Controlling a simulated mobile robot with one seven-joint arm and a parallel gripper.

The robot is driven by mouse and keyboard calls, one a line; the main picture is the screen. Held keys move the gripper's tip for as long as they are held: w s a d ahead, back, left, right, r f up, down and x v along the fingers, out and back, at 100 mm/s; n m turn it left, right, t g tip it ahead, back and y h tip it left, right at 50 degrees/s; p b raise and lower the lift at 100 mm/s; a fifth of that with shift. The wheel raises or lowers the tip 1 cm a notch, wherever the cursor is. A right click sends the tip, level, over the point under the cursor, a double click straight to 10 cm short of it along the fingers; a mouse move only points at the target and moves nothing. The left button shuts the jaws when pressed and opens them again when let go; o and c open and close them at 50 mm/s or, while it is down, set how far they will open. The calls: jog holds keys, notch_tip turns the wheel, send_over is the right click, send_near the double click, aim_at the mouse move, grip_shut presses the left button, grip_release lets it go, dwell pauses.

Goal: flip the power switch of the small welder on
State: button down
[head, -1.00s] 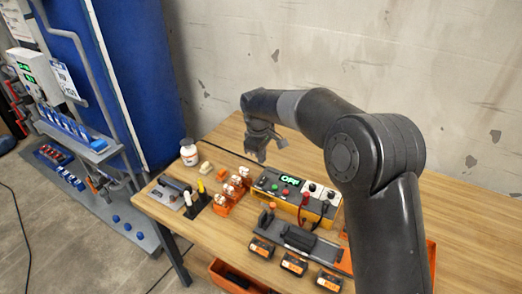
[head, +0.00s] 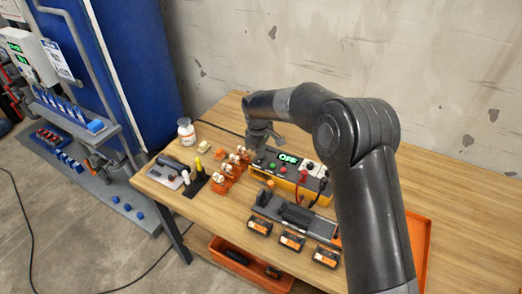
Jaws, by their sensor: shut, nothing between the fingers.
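The small welder (head: 289,186) is a yellow and dark grey box on the wooden bench, with a green display (head: 288,159) reading OFF. Its top carries a red button, a green button and pale dials, and red and black leads rise at its right end. My gripper (head: 258,149) is shut and empty. It points down at the welder's back left end, covering part of that corner. I cannot tell whether it touches the welder. I cannot make out the power switch; it may be behind the gripper.
Orange holders (head: 228,170) with pale-topped parts stand just left of the welder. A grey tool rack (head: 295,215) and several battery packs (head: 292,241) lie in front. The bench behind the welder is mostly clear.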

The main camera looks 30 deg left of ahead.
aim_at(258, 162)
jog(key=shift+w+f, duration=0.2)
jog(key=shift+f, duration=0.05)
jog(key=shift+s, duration=0.1)
jog(key=shift+s+d, duration=0.1)
jog(key=shift+s+g, duration=0.3)
jog(key=shift+s, duration=0.45)
jog(key=shift+r, duration=0.15)
notch_tip(258, 162, up, 14)
jog(key=s, duration=0.1)
dwell(0.4)
